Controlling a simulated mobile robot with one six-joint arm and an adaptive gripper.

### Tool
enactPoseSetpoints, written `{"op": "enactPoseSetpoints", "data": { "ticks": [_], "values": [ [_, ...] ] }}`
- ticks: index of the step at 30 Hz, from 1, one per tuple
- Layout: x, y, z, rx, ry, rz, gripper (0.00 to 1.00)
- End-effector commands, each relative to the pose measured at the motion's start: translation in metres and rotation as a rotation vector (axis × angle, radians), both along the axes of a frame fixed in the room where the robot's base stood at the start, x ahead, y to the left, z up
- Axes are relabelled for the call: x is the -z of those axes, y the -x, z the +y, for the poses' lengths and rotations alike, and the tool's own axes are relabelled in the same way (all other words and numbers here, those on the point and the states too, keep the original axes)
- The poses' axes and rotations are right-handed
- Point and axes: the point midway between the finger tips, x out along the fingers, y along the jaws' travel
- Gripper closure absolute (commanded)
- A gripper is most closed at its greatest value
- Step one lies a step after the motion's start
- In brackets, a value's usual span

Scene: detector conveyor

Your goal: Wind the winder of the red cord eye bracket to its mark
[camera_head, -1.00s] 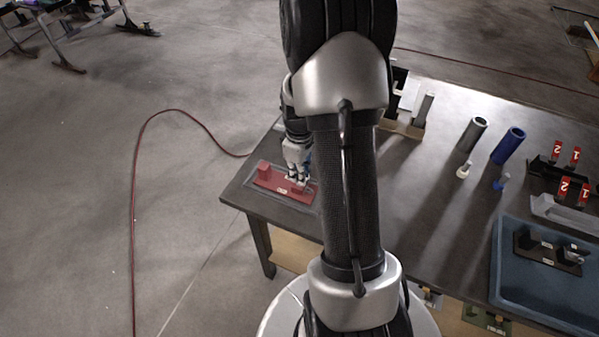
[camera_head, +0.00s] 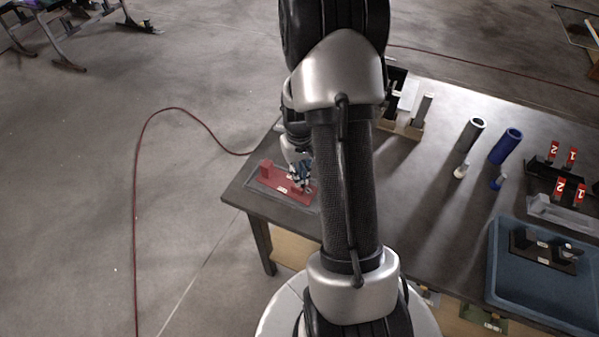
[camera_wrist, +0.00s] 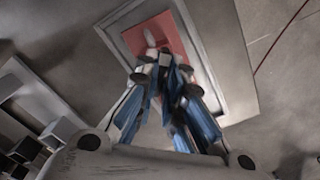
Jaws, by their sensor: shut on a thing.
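The red cord eye bracket (camera_head: 284,182) lies near the left corner of the table, on a thin grey-edged plate. It has a raised block at its left end and a small pale label on its front. My gripper (camera_head: 301,180) is over the bracket's right part with its fingers close together. In the wrist view my gripper (camera_wrist: 160,62) is shut at the near end of the red bracket (camera_wrist: 160,35). Its fingers hide what they hold. The winder and its mark cannot be made out.
My arm covers the table's middle. To the right stand a grey tube (camera_head: 471,134), a blue tube (camera_head: 506,146) and red number tags (camera_head: 559,187). A blue tray (camera_head: 497,262) holds a black bracket (camera_head: 545,248). A red cord (camera_head: 136,200) lies on the floor at the left.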

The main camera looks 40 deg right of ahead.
Motion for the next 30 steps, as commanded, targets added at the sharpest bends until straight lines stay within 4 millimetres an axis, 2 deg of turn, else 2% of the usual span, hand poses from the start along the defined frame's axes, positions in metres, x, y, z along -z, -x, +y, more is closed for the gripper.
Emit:
{"op": "enactPoseSetpoints", "data": {
  "ticks": [10,30],
  "values": [
    [-0.0003,-0.0001,-0.0001,0.116,0.000,0.000,1.00],
    [-0.0003,-0.0002,-0.0003,0.243,0.000,-0.001,1.00]
  ]
}}
